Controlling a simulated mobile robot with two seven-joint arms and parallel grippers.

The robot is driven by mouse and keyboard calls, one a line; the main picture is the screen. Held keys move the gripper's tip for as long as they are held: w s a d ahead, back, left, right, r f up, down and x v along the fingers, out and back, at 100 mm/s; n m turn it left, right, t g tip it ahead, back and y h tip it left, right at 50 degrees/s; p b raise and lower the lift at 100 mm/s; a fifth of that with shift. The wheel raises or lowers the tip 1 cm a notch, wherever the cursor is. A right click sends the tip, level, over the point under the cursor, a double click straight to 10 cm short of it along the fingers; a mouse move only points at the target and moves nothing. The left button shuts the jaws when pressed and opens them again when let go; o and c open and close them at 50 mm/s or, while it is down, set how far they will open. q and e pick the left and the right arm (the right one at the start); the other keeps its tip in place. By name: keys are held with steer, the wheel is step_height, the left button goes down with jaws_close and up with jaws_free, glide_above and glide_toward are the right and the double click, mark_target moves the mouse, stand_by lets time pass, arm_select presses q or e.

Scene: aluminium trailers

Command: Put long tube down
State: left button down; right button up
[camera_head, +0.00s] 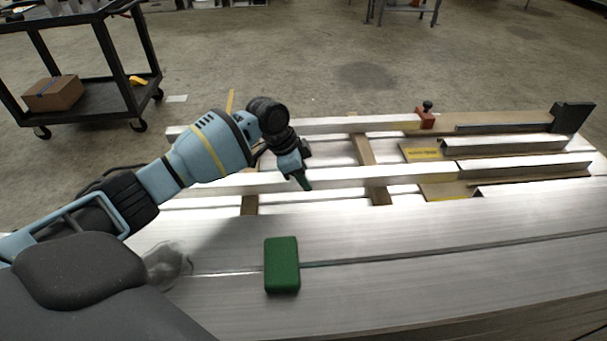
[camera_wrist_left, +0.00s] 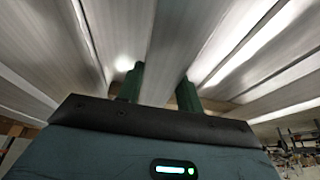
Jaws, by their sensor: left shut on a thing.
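The long tube (camera_head: 350,176) is a bare aluminium bar lying lengthwise across the slatted aluminium frame in the head view. My left gripper (camera_head: 304,184) reaches down over it from the left, its green fingers at the tube. In the left wrist view, the two green fingers of my left gripper (camera_wrist_left: 160,88) stand on either side of the tube (camera_wrist_left: 177,45) and are shut on it. I cannot tell whether the tube rests fully on the cross-pieces. My right gripper is not in view.
A green block (camera_head: 282,265) lies on the near aluminium surface (camera_head: 430,245). A red clamp-like part (camera_head: 426,117) and a dark bracket (camera_head: 572,117) stand at the far side. A black cart (camera_head: 90,97) holding a cardboard box (camera_head: 53,93) stands at the back left.

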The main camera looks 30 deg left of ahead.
arm_select(q)
steer(key=shift+f, duration=0.35)
steer(key=c, duration=0.9)
jaws_free()
steer(key=shift+f, duration=0.1)
steer(key=shift+r, duration=0.3)
steer(key=p+v, duration=0.1)
steer(key=v, duration=1.1)
steer(key=shift+r+p, duration=0.3)
steer(key=shift+p, duration=0.05)
